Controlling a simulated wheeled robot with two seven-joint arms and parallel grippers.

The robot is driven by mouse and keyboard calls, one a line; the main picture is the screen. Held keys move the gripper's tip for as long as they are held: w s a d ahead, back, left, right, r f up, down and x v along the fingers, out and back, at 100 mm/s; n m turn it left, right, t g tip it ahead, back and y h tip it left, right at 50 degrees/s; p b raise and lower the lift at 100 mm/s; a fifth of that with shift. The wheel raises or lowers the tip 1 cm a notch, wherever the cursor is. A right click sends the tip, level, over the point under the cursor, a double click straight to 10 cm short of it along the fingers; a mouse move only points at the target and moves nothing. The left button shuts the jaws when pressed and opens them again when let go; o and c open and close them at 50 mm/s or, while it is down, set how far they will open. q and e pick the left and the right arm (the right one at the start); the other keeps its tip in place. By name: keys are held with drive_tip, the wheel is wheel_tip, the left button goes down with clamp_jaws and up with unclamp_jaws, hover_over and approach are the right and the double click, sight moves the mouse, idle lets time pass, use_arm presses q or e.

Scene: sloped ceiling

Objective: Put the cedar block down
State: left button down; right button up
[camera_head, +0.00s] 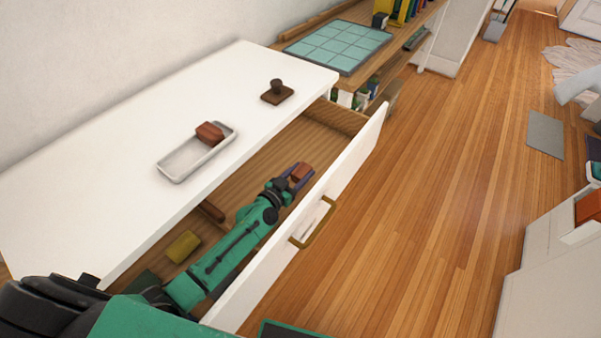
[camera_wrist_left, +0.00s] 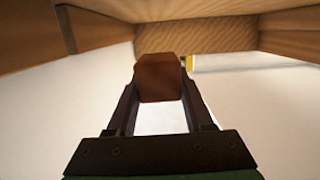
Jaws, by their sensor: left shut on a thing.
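My left gripper (camera_head: 301,176) is shut on a reddish-brown block, the cedar block (camera_head: 301,171), inside or just over the open drawer (camera_head: 240,173). In the left wrist view the block (camera_wrist_left: 158,78) sits between the two fingers of the left gripper (camera_wrist_left: 159,88), with its front face showing. Whether the block touches the drawer floor cannot be told. My right gripper is not in view.
A white tray (camera_head: 174,172) holding another reddish block (camera_head: 209,132) stands on the white dresser top (camera_head: 110,190), near a dark stamp-like object (camera_head: 277,92). A yellow-green object (camera_head: 183,246) lies in the drawer. The drawer front (camera_head: 345,168) has a brass handle (camera_head: 313,233).

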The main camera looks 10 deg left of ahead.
sight(296, 177)
use_arm(q)
drive_tip(key=shift+f, duration=0.2)
drive_tip(key=shift+f+b, duration=0.35)
drive_tip(key=shift+b, duration=0.05)
drive_tip(key=shift+c, duration=1.4)
unclamp_jaws()
drive_tip(key=shift+r, duration=0.1)
drive_tip(key=shift+r, duration=0.1)
drive_tip(key=shift+s+a+r+p, duration=0.15)
drive_tip(key=shift+s+r+p, duration=0.15)
drive_tip(key=shift+r+p, duration=0.45)
drive_tip(key=v, duration=0.6)
drive_tip(key=shift+s+a+f, duration=0.15)
drive_tip(key=shift+s+f, duration=0.05)
drive_tip(key=shift+s, duration=0.2)
